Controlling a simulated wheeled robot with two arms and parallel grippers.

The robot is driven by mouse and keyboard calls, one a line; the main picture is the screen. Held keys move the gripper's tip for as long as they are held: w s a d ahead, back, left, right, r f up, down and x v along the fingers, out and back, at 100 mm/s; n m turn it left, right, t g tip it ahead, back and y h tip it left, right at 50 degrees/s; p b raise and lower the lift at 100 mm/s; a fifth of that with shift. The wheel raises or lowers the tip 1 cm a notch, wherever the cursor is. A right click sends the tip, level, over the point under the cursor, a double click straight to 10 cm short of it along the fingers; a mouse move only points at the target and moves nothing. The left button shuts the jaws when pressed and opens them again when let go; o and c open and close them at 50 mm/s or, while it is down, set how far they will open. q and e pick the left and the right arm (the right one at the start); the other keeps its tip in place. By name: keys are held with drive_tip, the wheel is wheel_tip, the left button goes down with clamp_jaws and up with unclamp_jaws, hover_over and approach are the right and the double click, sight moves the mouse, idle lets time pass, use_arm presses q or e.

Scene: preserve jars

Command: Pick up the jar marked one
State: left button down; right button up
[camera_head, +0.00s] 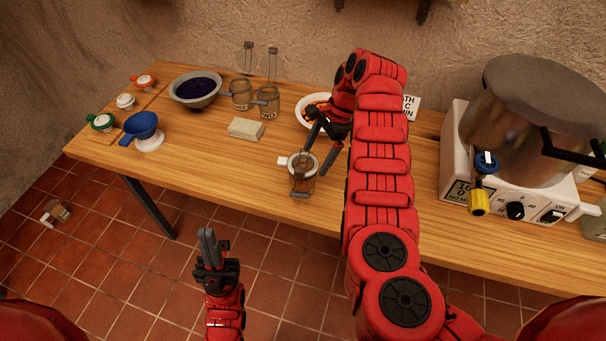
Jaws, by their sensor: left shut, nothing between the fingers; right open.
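A glass jar (301,183) stands near the table's front edge, with a metal clasp and a white tab at its side. Two more glass jars stand further back, a left one (241,97) and a right one (268,107), with their lids raised. Dark marks show on the right one, but I cannot read any jar's number. My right gripper (320,148) is open just behind and right of the front jar, with its fingers pointing down towards it. I cannot tell whether they touch it. My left gripper (209,245) is shut and empty, in front of the table over the floor.
A bowl of dark contents (196,91), a blue funnel (142,125), a pale block (245,128) and several small coloured-handled items stand on the left. A white plate (306,111) lies behind my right gripper. A large pot (530,115) on a white heater (455,150) fills the right.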

drive_tip(key=x, duration=0.2)
drive_tip(key=shift+a+f+p, duration=0.1)
drive_tip(key=shift+f+p, duration=0.2)
drive_tip(key=shift+s+a+f+p, duration=0.1)
drive_tip(key=shift+a+f+p, duration=0.05)
drive_tip(key=shift+f+p, duration=0.2)
drive_tip(key=p+x, duration=0.2)
drive_tip(key=x, duration=0.1)
drive_tip(key=shift+a+f, duration=0.1)
drive_tip(key=shift+f, duration=0.3)
drive_tip(key=shift+a+f, duration=0.15)
drive_tip(key=shift+f, duration=0.2)
clamp_jaws()
